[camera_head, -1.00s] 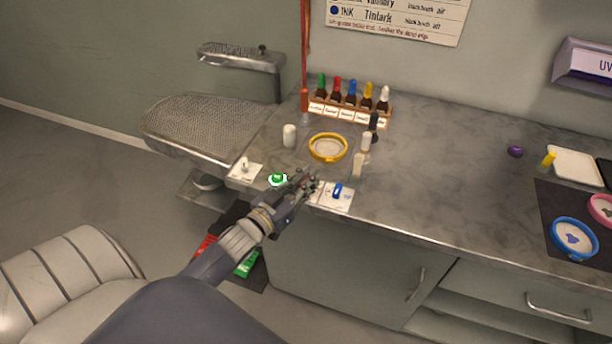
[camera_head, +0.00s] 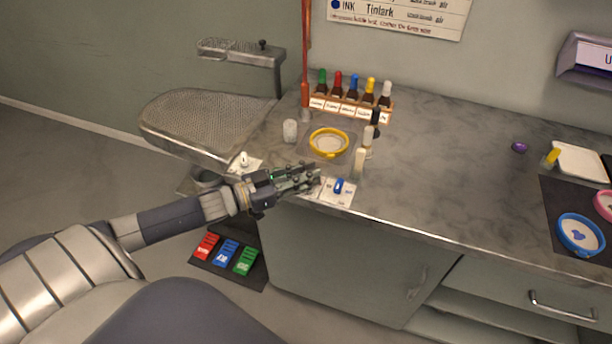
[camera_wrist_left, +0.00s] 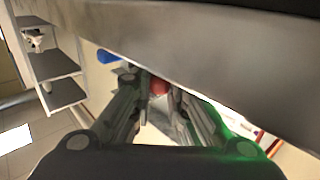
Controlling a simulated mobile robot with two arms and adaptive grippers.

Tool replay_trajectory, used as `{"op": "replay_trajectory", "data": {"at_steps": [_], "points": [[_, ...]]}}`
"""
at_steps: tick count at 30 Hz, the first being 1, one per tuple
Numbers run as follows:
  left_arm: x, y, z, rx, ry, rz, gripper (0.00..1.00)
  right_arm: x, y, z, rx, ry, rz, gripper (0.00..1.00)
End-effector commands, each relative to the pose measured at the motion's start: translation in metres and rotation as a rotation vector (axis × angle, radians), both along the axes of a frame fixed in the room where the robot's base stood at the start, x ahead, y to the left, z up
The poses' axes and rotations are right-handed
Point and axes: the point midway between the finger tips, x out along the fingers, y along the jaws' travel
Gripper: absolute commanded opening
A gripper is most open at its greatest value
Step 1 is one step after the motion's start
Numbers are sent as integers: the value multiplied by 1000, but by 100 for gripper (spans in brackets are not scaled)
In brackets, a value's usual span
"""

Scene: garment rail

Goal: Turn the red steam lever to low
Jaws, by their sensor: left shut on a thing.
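My left gripper (camera_head: 314,177) is at the front edge of the grey counter, between the white lever's plate and the blue lever's plate. In the left wrist view, the red steam lever shows as a round red knob (camera_wrist_left: 159,87) between the fingers (camera_wrist_left: 155,100) of my left gripper, which is shut on it. In the head view the gripper hides the red lever, so its setting cannot be read. My right gripper is not in view.
The blue lever (camera_head: 338,186) stands just right of the gripper; a white lever (camera_head: 243,159) is to the left. A yellow-rimmed dish (camera_head: 329,142), bottles (camera_head: 359,163) and an ink rack (camera_head: 350,108) stand behind.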

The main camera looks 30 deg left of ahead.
Motion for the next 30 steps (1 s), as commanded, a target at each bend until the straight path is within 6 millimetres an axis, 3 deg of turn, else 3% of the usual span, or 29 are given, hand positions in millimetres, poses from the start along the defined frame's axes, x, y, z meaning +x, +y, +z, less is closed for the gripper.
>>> {"op": "replay_trajectory", "data": {"at_steps": [13, 14, 16, 30], "points": [[0, 0, 1, -1, -2, -7, 0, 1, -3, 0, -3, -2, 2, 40], [0, -1, 1, -1, -2, -7, 21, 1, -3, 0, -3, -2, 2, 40], [0, -1, 1, -1, -2, -7, 35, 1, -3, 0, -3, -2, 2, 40], [-6, 3, -1, -1, 3, -7, 35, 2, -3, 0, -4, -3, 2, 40]]}}
